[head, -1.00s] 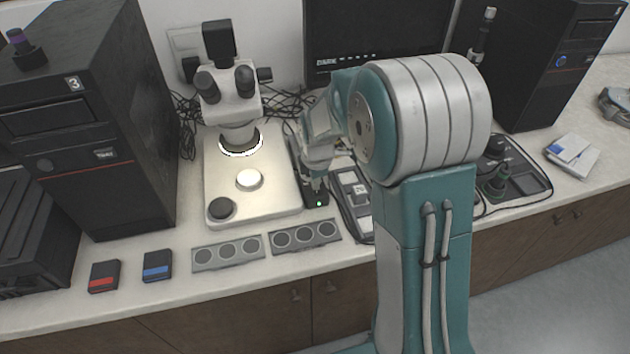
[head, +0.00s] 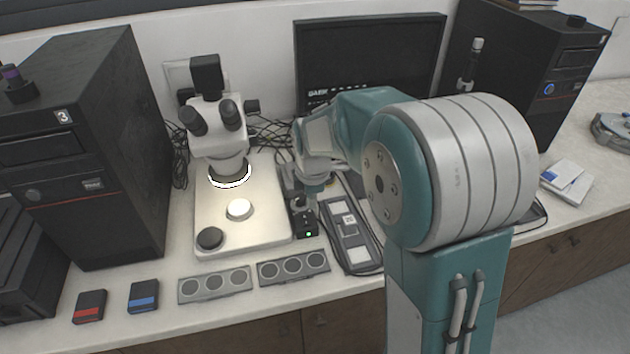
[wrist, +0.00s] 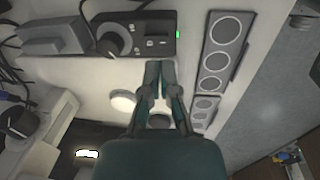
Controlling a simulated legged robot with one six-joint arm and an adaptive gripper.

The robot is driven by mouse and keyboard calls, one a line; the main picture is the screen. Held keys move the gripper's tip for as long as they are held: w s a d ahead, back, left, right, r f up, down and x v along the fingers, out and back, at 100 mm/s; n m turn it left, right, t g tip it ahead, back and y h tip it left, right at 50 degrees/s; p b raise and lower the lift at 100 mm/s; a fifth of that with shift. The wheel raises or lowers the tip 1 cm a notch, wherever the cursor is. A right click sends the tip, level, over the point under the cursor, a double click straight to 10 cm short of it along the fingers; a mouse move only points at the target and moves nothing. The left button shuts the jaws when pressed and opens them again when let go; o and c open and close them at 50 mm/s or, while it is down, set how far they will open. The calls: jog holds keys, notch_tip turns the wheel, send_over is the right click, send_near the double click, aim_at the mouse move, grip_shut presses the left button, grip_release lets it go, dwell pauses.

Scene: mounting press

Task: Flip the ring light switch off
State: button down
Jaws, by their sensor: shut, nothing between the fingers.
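The ring light's black control box (head: 305,222) stands just right of the microscope base, with a green lamp lit at its front. In the wrist view the box (wrist: 150,22) shows a large round dial, small buttons or switches and the green lamp; I cannot tell the switch's position. The ring light (head: 230,178) under the microscope head glows white. My gripper (wrist: 161,64) is shut and empty, its fingertips showing just below the box's edge in the wrist view. In the head view my wrist is over the box's rear and the fingertips are not clear.
The microscope base (head: 270,215) is close on the left. Grey trays with round wells (head: 215,284) lie along the front. A dark holder with pale squares (head: 349,237) lies right of the box. Cables lie behind. A monitor (head: 370,50) stands at the back.

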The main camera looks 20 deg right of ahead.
aim_at(307, 222)
notch_tip(307, 222, up, 7)
jog(key=a, duration=0.2)
jog(key=f, duration=0.4)
jog(key=w+f, duration=0.1)
jog(key=f, duration=0.3)
jog(key=w+d+f, duration=0.1)
jog(key=f, duration=0.4)
jog(key=shift+w, duration=0.1)
dwell(0.5)
jog(key=shift+f, duration=0.2)
dwell(0.4)
jog(key=shift+s+r, duration=0.1)
jog(key=shift+s, duration=0.65)
